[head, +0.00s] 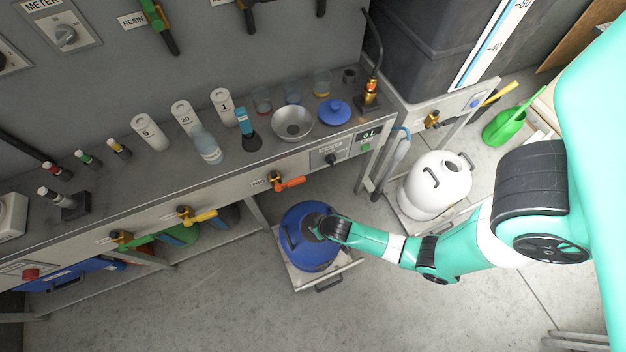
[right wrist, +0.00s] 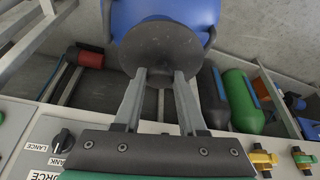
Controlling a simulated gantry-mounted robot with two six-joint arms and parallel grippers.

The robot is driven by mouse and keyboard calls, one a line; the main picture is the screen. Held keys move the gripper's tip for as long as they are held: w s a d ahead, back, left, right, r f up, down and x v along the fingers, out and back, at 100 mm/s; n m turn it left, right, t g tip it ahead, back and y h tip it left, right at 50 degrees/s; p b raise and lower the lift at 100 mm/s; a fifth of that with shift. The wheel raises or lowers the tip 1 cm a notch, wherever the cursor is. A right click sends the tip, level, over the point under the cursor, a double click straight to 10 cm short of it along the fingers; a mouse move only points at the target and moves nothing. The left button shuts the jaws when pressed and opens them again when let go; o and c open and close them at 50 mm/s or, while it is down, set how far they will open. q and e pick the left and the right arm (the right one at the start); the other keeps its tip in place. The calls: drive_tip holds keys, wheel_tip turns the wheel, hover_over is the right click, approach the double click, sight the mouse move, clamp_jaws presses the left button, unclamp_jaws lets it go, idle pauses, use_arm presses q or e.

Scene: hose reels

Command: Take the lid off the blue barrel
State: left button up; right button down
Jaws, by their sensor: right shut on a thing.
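The blue barrel (head: 297,258) stands on a low wheeled platform below the bench front, with a handle on its side. Its dark round lid (head: 308,224) is at the barrel's top, partly hidden by my right gripper (head: 321,229). In the right wrist view the dark lid (right wrist: 160,42) lies between the fingertips of my right gripper (right wrist: 160,73) and the blue barrel (right wrist: 196,12). The gripper is shut on the lid. I cannot tell whether the lid touches the barrel's rim. My left gripper is not in view.
A white barrel (head: 438,182) stands on another platform to the right. The bench (head: 200,175) above holds bottles, a metal bowl (head: 292,122) and a blue knobbed lid (head: 334,111). An orange valve (head: 288,183) juts from its front. The floor in front is clear.

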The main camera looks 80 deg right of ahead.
use_arm(q)
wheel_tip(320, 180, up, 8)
drive_tip(key=p, duration=0.5)
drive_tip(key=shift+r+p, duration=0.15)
drive_tip(key=shift+p, duration=0.2)
use_arm(e)
drive_tip(key=s+a+r, duration=0.5)
drive_tip(key=s+a, duration=0.2)
drive_tip(key=shift+a+r, duration=0.35)
drive_tip(key=shift+a, duration=0.05)
